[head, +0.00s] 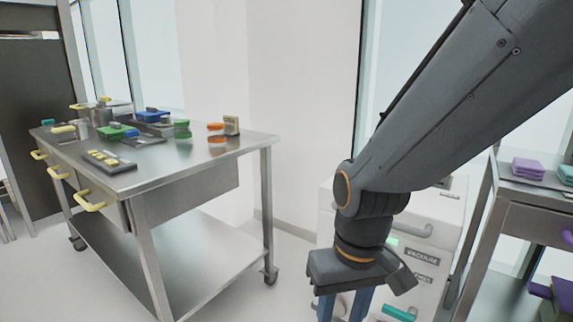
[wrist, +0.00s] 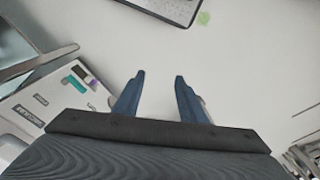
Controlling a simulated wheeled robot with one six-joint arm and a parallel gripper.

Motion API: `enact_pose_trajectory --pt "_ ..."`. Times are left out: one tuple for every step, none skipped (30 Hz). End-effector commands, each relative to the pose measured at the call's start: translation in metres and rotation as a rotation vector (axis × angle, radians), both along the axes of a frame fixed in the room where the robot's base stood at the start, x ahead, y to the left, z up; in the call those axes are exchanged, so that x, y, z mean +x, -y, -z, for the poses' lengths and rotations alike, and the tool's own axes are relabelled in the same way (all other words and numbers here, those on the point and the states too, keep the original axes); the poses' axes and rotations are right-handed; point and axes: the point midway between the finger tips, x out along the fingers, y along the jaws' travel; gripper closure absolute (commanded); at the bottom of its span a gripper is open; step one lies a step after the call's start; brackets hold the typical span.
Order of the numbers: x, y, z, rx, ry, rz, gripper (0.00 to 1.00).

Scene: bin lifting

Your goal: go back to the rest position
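My gripper (head: 342,306) hangs below my bent arm in the right half of the head view, pointing down, with its fingertips cut off by the bottom edge. In the wrist view my gripper (wrist: 158,77) has its two blue fingers apart. Only pale floor shows between them, and it holds nothing. In the head view it hangs in front of a white machine labelled VACUUM (head: 423,257), which my arm partly hides. The same machine shows at the left of the wrist view (wrist: 40,105).
A steel workbench (head: 205,150) with yellow-handled drawers stands at the left, carrying green, blue and orange items. Another bench (head: 530,214) with purple items stands at the right edge. Pale floor (head: 285,262) lies open between the left workbench and the machine.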

Motion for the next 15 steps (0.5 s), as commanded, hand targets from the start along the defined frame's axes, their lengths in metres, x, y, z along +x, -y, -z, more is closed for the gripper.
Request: enact_pose_trajectory --pt "-0.003 0.009 -0.018 -0.005 -0.002 0.023 0.62" --pt "-0.003 0.013 -0.024 -0.008 -0.003 0.035 0.62" --pt "-0.004 0.019 -0.031 -0.012 -0.005 0.049 0.62" --pt "-0.004 0.024 -0.036 -0.015 -0.007 0.06 0.62" --pt "-0.005 0.029 -0.042 -0.018 -0.008 0.07 0.62" --pt "-0.006 0.035 -0.049 -0.022 -0.01 0.085 0.62" --pt "-0.007 0.039 -0.055 -0.024 -0.011 0.095 0.62" --pt "-0.007 0.044 -0.06 -0.027 -0.012 0.107 0.62" --pt "-0.008 0.05 -0.067 -0.03 -0.014 0.121 0.62" --pt "-0.009 0.055 -0.072 -0.032 -0.016 0.133 0.62" --pt "-0.011 0.06 -0.078 -0.034 -0.017 0.143 0.62" --pt "-0.012 0.066 -0.085 -0.038 -0.019 0.157 0.62" --pt "-0.014 0.07 -0.09 -0.041 -0.021 0.167 0.62" --pt "-0.015 0.075 -0.095 -0.043 -0.022 0.177 0.62" --pt "-0.016 0.08 -0.1 -0.046 -0.024 0.189 0.62"
